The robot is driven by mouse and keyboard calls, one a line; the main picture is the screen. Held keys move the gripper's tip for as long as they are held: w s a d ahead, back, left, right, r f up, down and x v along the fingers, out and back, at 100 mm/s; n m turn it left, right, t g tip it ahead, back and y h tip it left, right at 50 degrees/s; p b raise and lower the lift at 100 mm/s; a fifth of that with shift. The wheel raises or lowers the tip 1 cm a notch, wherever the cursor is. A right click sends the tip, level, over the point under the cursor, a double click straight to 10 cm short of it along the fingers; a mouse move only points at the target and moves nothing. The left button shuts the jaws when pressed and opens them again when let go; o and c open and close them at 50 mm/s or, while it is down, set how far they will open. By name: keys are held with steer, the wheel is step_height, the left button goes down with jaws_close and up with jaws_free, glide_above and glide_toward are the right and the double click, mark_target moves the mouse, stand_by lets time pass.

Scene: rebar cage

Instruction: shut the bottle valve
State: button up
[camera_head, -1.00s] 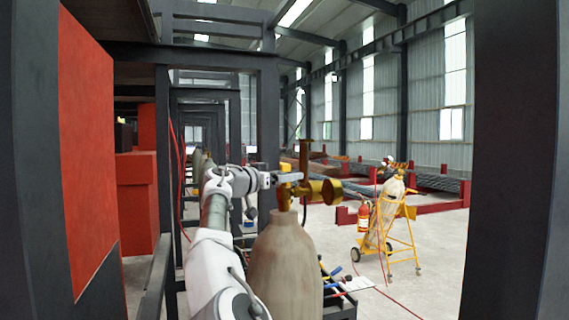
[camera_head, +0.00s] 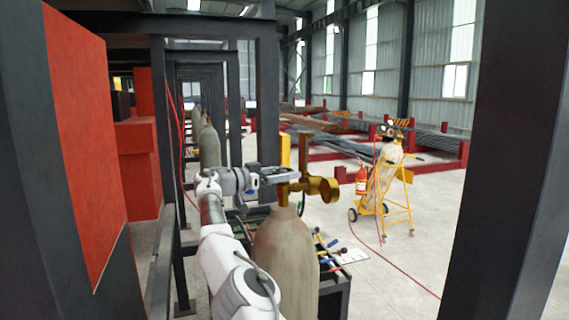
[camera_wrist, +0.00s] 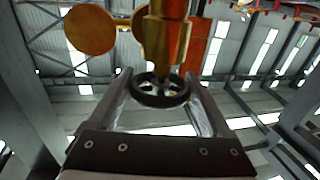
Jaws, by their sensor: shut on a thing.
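A large beige gas bottle (camera_head: 285,262) stands upright in the lower middle of the head view. Its brass valve (camera_head: 322,188) sits on top, with a round side outlet and a tall post. In the wrist view the brass valve body (camera_wrist: 166,40) rises beyond a black spoked handwheel (camera_wrist: 160,91). My gripper (camera_head: 290,175) reaches the valve from the left. In the wrist view its two fingers flank the handwheel, shut on it. The wheel is hardly visible in the head view.
A dark bench (camera_head: 335,290) with tools stands behind the bottle. A yellow cart (camera_head: 402,205) with another bottle and a red extinguisher (camera_head: 361,181) stands on open floor to the right. Dark steel posts (camera_head: 505,160) frame both sides; a red panel (camera_head: 85,150) is at left.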

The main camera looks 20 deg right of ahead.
steer(key=shift+f, duration=0.2)
stand_by(0.4)
steer(key=o, duration=1.2)
steer(key=shift+a+r, duration=0.1)
steer(key=shift+c, duration=0.2)
steer(key=shift+a, duration=0.1)
steer(key=v, duration=1.1)
steer(key=shift+a, duration=0.4)
